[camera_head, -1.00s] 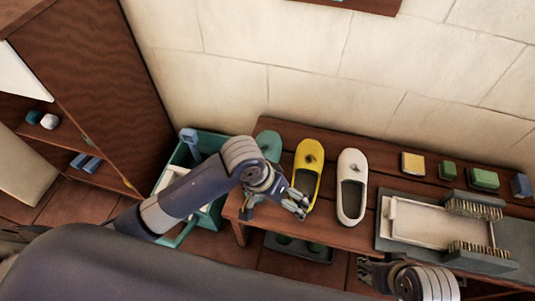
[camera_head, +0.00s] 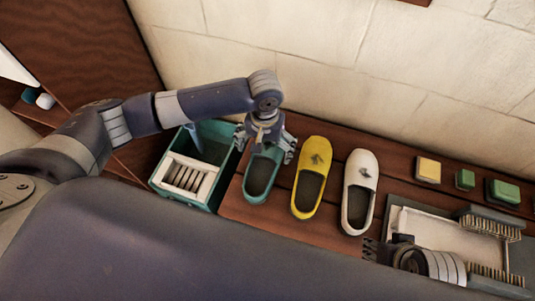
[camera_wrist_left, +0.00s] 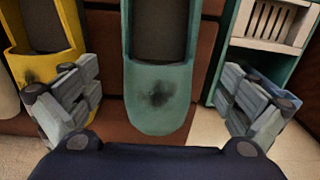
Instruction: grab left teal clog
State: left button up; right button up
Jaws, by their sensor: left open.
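The teal clog (camera_head: 262,174) lies on the wooden bench, leftmost in a row of clogs, its toe toward the wall. My left gripper (camera_head: 266,150) is above its toe, pointing down, with open fingers on either side of the clog. In the left wrist view the teal clog (camera_wrist_left: 158,95) lies between the two open fingers, with a gap on both sides. My right gripper (camera_head: 372,250) is low at the right, over the bench's front, only partly seen; its fingers are unclear.
A yellow clog (camera_head: 312,178) stands close to the right of the teal one, near a left finger. A white clog (camera_head: 358,190) follows. A teal crate (camera_head: 213,141) is to the left. Brushes, a tray (camera_head: 440,232) and several small blocks are at the right.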

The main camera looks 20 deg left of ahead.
aim_at(265, 158)
pick_arm(q)
jog(key=shift+f, duration=0.35)
pick_arm(e)
jog(key=shift+w+f, duration=0.15)
jog(key=shift+w, duration=0.1)
pick_arm(q)
notch_tip(265, 158, down, 4)
jog(key=shift+f+b, duration=0.2)
jog(key=shift+b, duration=1)
jog(key=shift+f, duration=0.1)
jog(key=c, duration=1.3)
pick_arm(e)
jog(key=w+a+r+t+y, duration=0.1)
jog(key=w+a+r+t, duration=0.2)
jog(key=w, duration=0.7)
jog(key=r+t, duration=0.1)
jog(key=t, duration=0.1)
jog(key=shift+w+a+r+t, duration=0.2)
jog(key=shift+t, duration=0.2)
